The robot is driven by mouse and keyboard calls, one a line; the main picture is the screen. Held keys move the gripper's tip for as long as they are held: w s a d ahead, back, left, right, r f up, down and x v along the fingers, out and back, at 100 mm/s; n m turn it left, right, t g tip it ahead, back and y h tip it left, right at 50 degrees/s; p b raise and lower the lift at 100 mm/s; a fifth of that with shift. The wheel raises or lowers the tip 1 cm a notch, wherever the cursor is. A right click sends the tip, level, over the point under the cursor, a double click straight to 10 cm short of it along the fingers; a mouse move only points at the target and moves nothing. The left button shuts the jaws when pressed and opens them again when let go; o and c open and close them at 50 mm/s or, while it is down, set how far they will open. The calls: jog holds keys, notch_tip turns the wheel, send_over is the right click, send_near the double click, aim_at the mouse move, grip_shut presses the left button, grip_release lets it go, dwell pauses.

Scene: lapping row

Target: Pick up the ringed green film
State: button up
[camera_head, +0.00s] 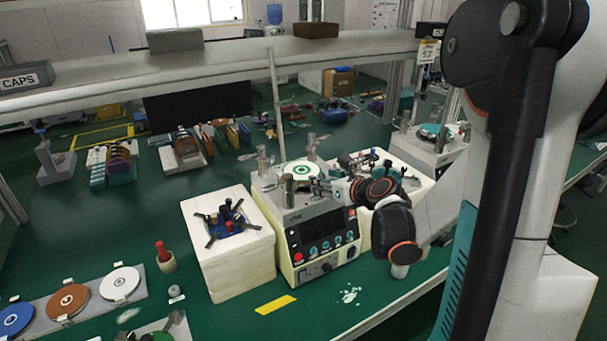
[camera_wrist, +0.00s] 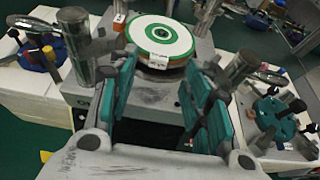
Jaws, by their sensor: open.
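The ringed green film (camera_head: 301,171) is a round white disc with green rings. It lies on top of the lapping machine (camera_head: 322,240). In the wrist view the film (camera_wrist: 160,36) sits beyond my fingertips, with a small white tag at its near edge. My gripper (camera_wrist: 160,80) is open, its two teal-padded fingers apart and nothing between them. I cannot tell whether a finger touches the machine.
Metal cylinders (camera_wrist: 72,38) flank the film closely. A white block with a blue-armed fixture (camera_head: 232,222) stands left. Blue, brown and white discs (camera_head: 67,301) lie front left. A shelf (camera_head: 230,54) crosses overhead. The green bench around the yellow strip (camera_head: 275,304) is mostly clear.

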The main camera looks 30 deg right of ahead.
jog(key=b+x, duration=0.1)
jog(key=x, duration=0.4)
jog(key=shift+a+f, duration=0.1)
jog(key=shift+s, duration=0.15)
jog(key=c, duration=1.1)
jog(key=shift+o, duration=0.2)
